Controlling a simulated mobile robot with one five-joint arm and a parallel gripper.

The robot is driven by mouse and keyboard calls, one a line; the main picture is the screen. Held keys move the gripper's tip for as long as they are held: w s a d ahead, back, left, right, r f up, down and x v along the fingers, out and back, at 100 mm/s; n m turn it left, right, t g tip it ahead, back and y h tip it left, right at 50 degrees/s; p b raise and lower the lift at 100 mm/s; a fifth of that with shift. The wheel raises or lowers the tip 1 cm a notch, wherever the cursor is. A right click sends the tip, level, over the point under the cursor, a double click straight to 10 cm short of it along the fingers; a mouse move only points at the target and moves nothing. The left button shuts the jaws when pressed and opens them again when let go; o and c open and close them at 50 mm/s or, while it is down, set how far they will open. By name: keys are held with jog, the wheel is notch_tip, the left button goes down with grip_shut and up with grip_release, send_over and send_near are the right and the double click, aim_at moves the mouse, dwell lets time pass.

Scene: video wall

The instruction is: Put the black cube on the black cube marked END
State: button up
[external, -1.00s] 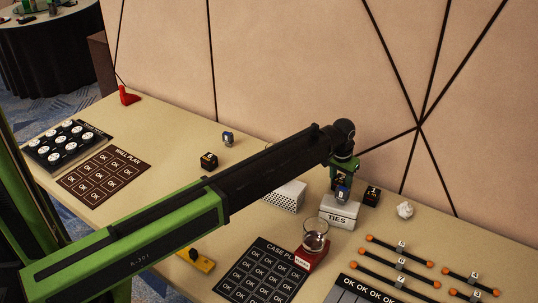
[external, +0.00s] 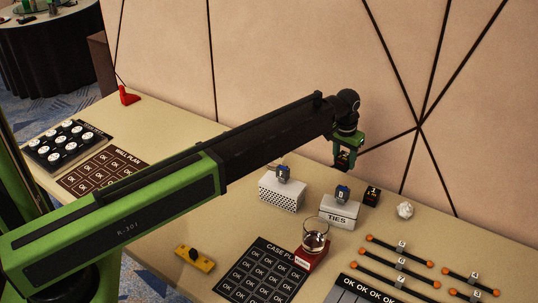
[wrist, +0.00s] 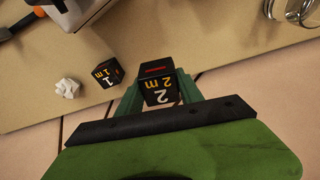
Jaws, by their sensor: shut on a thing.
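My gripper (external: 344,163) is shut on a black cube, held in the air near the back wall. In the wrist view the held cube (wrist: 157,88) shows a "2", "2 m" and a red bar between the green fingers. A second black cube (external: 372,196) sits on the table beside the TIES box, below and to the right of my gripper. In the wrist view this cube (wrist: 108,72) reads "1" and "1 m", and stands apart from the held one. I cannot read END on either cube. The spot where another black cube stood at left is hidden behind my arm.
A white TIES box (external: 339,214) and a perforated white box (external: 282,194) each bear a small blue item. Crumpled paper (external: 405,210) lies right of the table cube. A glass (external: 315,233) on a red block and several orange-tipped rods (external: 402,265) are nearer the front.

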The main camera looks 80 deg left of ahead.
jog(key=shift+s, duration=0.1)
jog(key=s+a+r+n+p, duration=0.2)
jog(key=s+a, duration=0.2)
jog(key=s, duration=0.9)
jog(key=s+a+r+n+p, duration=0.2)
jog(key=s+a, duration=0.2)
jog(key=s, duration=0.9)
jog(key=s+a+r+n+p, duration=0.1)
jog(key=s+a+n, duration=0.15)
jog(key=s, duration=1.05)
jog(key=shift+m+g, duration=0.3)
jog(key=shift+m, duration=0.05)
jog(key=s+a+f+b, duration=0.1)
jog(key=a+f+b, duration=0.1)
jog(key=a, duration=0.1)
jog(key=s+a+f+b, duration=0.2)
jog(key=a, duration=0.2)
jog(key=s+a+f+b, duration=0.1)
jog(key=a+f+b, duration=0.1)
jog(key=a, duration=0.1)
jog(key=shift+s+a, duration=0.2)
jog(key=shift+a, duration=0.05)
jog(key=shift+s+a, duration=0.15)
notch_tip(320, 180, down, 4)
jog(key=b, duration=0.4)
jog(key=shift+f, duration=0.25)
jog(key=shift+r, duration=0.25)
jog(key=shift+f, duration=0.2)
jog(key=o, duration=1.4)
